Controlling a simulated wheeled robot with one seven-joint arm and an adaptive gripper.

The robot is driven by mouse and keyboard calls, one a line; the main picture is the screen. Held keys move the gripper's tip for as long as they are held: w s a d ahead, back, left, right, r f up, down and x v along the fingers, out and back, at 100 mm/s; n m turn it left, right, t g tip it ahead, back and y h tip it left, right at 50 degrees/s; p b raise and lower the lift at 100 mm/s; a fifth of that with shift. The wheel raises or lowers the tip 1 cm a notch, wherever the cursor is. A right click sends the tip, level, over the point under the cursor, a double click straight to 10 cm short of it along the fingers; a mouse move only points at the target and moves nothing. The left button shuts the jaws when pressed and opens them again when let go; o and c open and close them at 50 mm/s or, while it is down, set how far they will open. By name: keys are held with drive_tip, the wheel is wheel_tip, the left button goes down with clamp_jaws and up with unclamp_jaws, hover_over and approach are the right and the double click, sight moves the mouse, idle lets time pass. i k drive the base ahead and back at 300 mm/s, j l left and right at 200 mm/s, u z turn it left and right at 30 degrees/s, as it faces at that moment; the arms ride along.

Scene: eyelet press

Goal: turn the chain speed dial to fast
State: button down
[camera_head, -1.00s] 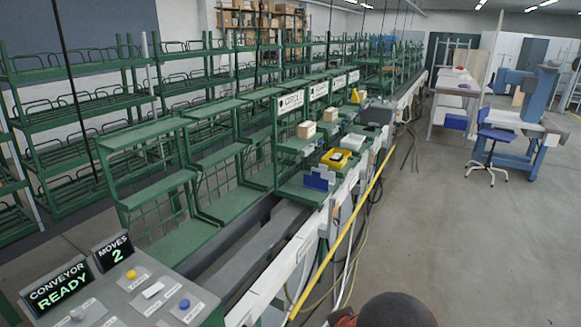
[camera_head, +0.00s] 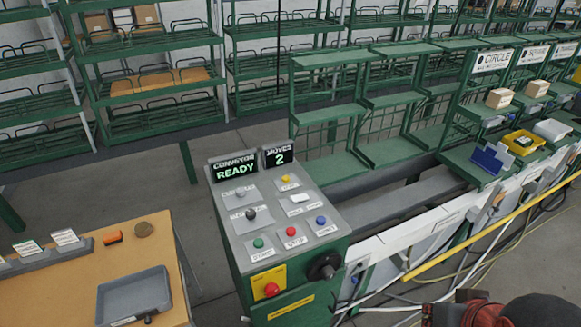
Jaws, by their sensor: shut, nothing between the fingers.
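The conveyor control panel (camera_head: 275,222) is a grey sloped top on a green cabinet, in the middle of the head view. Near its left edge are a grey knob (camera_head: 240,191) and a black knob (camera_head: 250,213). A larger black rotary knob (camera_head: 325,267) sits on the cabinet's front face. The small labels are too blurred to tell which knob is the chain speed dial, and no pointer setting can be read. One display reads CONVEYOR READY (camera_head: 235,171); the other reads MOVES 2 (camera_head: 279,155). My gripper is not in view; part of my arm shows at the lower right.
The panel also has green (camera_head: 258,243), red (camera_head: 291,231), blue (camera_head: 320,220) and yellow (camera_head: 286,178) buttons. A red emergency button (camera_head: 271,289) is on the front. A wooden table (camera_head: 120,255) with a grey tray (camera_head: 134,297) stands left. A yellow rail (camera_head: 490,230) runs right.

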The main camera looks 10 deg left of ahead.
sight(241, 191)
drive_tip(key=u, duration=1.2)
